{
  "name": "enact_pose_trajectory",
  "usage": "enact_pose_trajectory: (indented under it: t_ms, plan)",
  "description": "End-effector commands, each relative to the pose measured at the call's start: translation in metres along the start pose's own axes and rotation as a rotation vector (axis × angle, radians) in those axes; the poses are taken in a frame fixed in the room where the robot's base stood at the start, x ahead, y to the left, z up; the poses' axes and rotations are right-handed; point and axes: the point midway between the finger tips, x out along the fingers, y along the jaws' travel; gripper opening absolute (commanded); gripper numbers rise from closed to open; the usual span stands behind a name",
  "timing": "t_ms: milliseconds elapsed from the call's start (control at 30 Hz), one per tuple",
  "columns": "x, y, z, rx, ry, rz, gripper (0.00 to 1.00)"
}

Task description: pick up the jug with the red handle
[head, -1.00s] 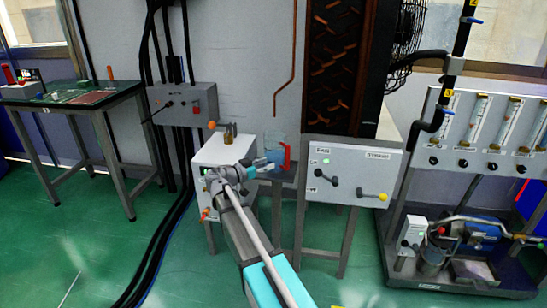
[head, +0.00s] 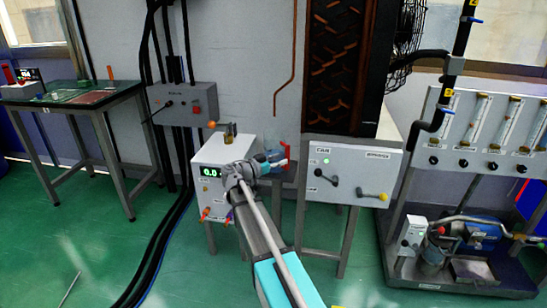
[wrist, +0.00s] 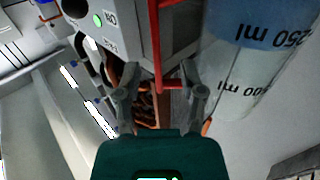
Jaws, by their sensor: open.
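The clear jug (head: 271,152) with the red handle (head: 286,152) stands upright on a small dark stand beside the white box, partly hidden by my gripper (head: 276,164) in the head view. In the wrist view the jug's body (wrist: 245,75), with upside-down volume marks, fills the upper right. Its red handle (wrist: 157,45) runs down between the fingertips in the picture. My gripper (wrist: 160,72) is open, with one finger on each side of the handle. I cannot tell whether either finger touches it.
The white box with a green display (head: 210,171) stands just left of the jug. A grey control panel (head: 350,172) with levers is close to its right. The wall is behind. A workbench (head: 75,97) stands far left, with open green floor in front.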

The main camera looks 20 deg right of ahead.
Motion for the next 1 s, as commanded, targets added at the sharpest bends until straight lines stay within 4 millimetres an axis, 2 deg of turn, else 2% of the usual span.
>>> enact_pose_trajectory:
  t_ms: [300, 933, 1000]
  plan:
    - [0.034, 0.001, 0.002, 0.0, 0.0, 0.001, 0.51]
    - [0.037, 0.001, 0.002, 0.0, 0.0, 0.001, 0.51]
    - [0.037, 0.001, 0.002, 0.0, 0.0, 0.001, 0.38]
